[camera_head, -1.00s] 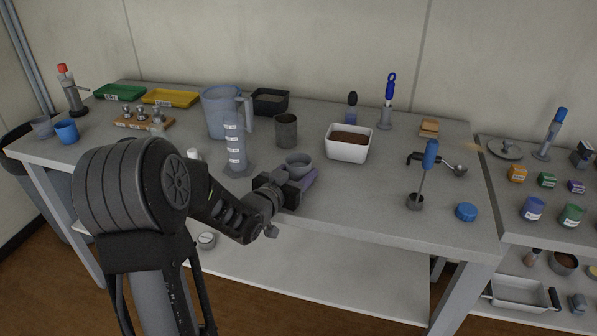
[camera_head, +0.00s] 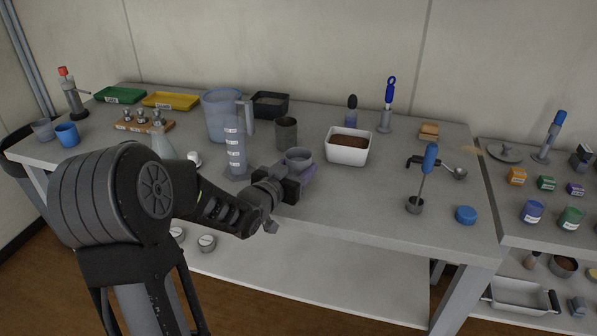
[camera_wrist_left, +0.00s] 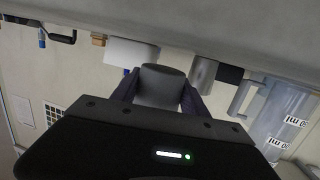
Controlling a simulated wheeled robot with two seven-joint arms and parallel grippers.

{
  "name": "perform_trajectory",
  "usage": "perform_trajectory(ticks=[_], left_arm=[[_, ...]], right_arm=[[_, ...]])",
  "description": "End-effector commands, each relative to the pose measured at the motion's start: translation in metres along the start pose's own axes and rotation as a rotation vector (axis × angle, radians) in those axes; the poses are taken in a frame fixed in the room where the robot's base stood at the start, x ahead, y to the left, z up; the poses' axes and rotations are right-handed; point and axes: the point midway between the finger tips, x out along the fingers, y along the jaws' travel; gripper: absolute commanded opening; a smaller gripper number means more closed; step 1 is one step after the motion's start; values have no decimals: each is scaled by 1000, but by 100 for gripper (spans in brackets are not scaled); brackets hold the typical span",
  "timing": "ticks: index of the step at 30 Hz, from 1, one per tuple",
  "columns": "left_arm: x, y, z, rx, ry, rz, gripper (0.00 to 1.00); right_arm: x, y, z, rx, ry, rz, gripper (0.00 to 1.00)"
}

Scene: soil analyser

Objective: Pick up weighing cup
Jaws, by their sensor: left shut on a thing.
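The weighing cup (camera_head: 299,158) is a small grey cup near the middle of the table, just left of the white soil tub. My left gripper (camera_head: 306,176) is shut on it, with the fingers along its sides. In the left wrist view the grey cup (camera_wrist_left: 160,86) sits between the two dark purple fingers (camera_wrist_left: 160,98). The cup appears upright in the head view. My left wrist hides part of its lower side. Its gap to the tabletop is hard to judge. My right gripper is not in view.
A white tub of soil (camera_head: 347,147) stands right of the cup. A grey metal beaker (camera_head: 286,134), a graduated cylinder (camera_head: 234,150) and a large jug (camera_head: 222,114) stand behind and left.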

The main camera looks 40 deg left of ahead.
Motion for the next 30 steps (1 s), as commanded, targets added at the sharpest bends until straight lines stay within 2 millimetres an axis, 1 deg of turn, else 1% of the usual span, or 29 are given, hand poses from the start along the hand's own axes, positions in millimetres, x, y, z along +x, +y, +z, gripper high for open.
perform_trajectory(ticks=[1, 3, 15, 21, 30], left_arm=[[-1, 0, -7, 0, 3, 0, 20], [-2, 0, -14, 0, 4, 1, 20], [-8, 1, -52, 0, 3, 2, 20], [-9, 0, -65, 0, 2, 1, 20], [-11, 1, -73, -1, 1, 1, 20]], right_arm=[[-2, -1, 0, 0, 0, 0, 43], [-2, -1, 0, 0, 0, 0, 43], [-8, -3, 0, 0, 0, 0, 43], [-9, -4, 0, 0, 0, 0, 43], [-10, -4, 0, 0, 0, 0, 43]])
